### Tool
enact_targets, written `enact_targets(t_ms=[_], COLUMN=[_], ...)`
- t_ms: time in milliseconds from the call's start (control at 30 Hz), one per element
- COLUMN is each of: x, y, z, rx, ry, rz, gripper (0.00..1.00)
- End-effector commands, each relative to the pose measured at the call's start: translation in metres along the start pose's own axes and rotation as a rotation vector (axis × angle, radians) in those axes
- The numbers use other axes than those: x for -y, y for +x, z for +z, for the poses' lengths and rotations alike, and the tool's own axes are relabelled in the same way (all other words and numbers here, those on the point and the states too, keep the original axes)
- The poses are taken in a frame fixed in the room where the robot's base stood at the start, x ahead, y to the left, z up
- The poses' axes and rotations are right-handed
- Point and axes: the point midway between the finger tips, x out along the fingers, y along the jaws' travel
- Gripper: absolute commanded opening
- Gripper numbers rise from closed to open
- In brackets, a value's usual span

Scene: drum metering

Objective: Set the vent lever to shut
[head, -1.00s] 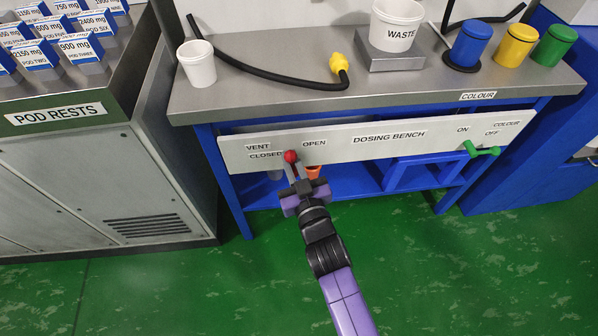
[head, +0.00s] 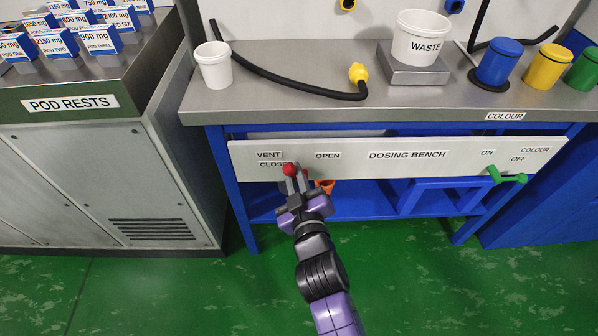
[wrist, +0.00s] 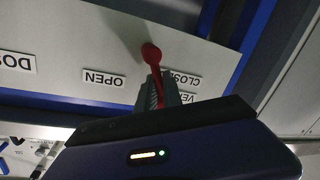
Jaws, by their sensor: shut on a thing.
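The vent lever has a red ball knob (head: 289,169) and sits on the white front panel (head: 400,160) of the dosing bench. In the head view the knob is over the end of the CLOSED label, left of the OPEN label. My gripper (head: 292,186) is shut on the lever just below the knob. In the wrist view the red lever (wrist: 152,55) rises from between my fingers (wrist: 158,92) beside the CLOSED label (wrist: 181,79), with the OPEN label (wrist: 104,79) apart from it.
A green colour lever (head: 507,177) is at the panel's right. On the bench top are a white cup (head: 213,66), a black hose with a yellow end (head: 357,73) and a waste bucket (head: 417,38). Pod rests (head: 75,104) stand left.

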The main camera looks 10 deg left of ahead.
Motion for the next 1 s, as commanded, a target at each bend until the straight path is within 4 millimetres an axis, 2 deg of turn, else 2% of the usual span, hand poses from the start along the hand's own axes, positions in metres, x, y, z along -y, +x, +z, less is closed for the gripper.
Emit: enact_targets(t_ms=[700,1000], x=[0.027,0.034], y=[0.004,0.005], z=[0.012,0.019], rx=[0.137,0.183], ry=[-0.67,-0.895], rz=[-0.004,-0.006], gripper=[0.0,0.0])
